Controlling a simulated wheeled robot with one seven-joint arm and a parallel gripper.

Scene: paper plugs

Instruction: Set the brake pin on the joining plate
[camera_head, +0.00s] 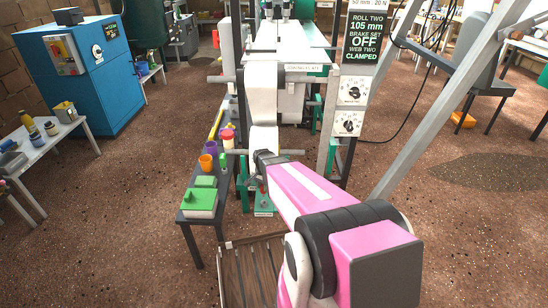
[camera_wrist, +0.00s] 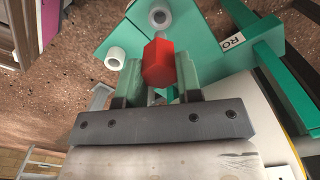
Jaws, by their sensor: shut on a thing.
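My gripper (camera_wrist: 160,82) is shut on a red six-sided piece, which I take to be the brake pin (camera_wrist: 158,62). The pin's red head stands out between the two grey-green fingers, and its lower part is hidden by the jaws. In the head view my gripper is mostly hidden by my pink arm, low in front of the green and grey machine. The joining plate (camera_head: 303,68) appears as a pale strip with small, hard-to-read lettering across the machine's top, farther back than my gripper. I cannot make it out in the wrist view.
Green machine parts (camera_wrist: 170,40) with white rollers (camera_wrist: 116,57) lie close beyond my fingers. A dark side bench (camera_head: 206,215) with a green-lidded box (camera_head: 200,202) and cups stands left of my arm. A sign (camera_head: 363,35) and dials hang right. Open floor lies on both sides.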

